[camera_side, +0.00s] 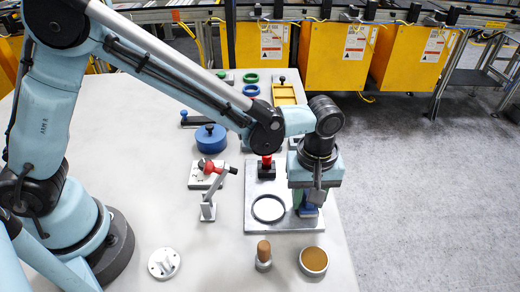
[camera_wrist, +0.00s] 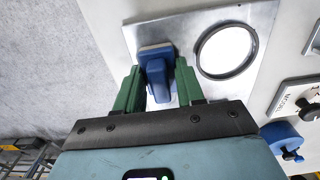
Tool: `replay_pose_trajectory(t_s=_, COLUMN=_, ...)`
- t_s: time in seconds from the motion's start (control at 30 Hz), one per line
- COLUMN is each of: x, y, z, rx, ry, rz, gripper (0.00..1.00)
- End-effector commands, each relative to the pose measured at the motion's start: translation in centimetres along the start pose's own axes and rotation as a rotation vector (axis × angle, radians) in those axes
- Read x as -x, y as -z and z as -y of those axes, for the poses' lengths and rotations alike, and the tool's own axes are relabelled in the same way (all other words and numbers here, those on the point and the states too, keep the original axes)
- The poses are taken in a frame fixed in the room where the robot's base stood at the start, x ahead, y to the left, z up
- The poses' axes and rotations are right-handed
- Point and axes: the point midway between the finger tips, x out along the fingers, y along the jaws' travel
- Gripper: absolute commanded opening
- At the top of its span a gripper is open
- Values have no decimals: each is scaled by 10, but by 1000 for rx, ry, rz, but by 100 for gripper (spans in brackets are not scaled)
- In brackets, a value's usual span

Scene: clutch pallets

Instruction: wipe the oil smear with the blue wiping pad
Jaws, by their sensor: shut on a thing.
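The blue wiping pad (camera_side: 308,211) is at the right side of a grey metal plate (camera_side: 256,223). In the wrist view the pad (camera_wrist: 157,72) has a blue grip and a pale underside edge. My gripper (camera_side: 307,204) points down with its green fingers on either side of the pad's grip, shut on it; the fingers also show in the wrist view (camera_wrist: 158,88). The pad is on or just above the plate; I cannot tell which. I cannot make out an oil smear; the pad and gripper cover part of the plate.
A dark ring (camera_side: 268,208) lies on the plate left of the pad. A red-topped black block (camera_side: 267,168) and a lever clamp (camera_side: 209,205) stand close by. A cork-topped peg (camera_side: 263,256) and a round brown-topped tin (camera_side: 313,261) stand in front. The table's right edge is near.

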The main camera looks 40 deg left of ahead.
Motion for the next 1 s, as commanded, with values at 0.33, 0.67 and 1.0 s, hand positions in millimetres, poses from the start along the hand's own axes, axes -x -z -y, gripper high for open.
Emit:
replay_pose_trajectory(t_s=0.33, x=-4, y=33, z=0, rx=2, ry=1, rz=0, gripper=5)
replay_pose_trajectory(t_s=0.67, x=-4, y=63, z=0, rx=1, ry=1, rz=0, gripper=5)
replay_pose_trajectory(t_s=1.0, x=-4, y=45, z=0, rx=-4, ry=1, rz=1, gripper=5)
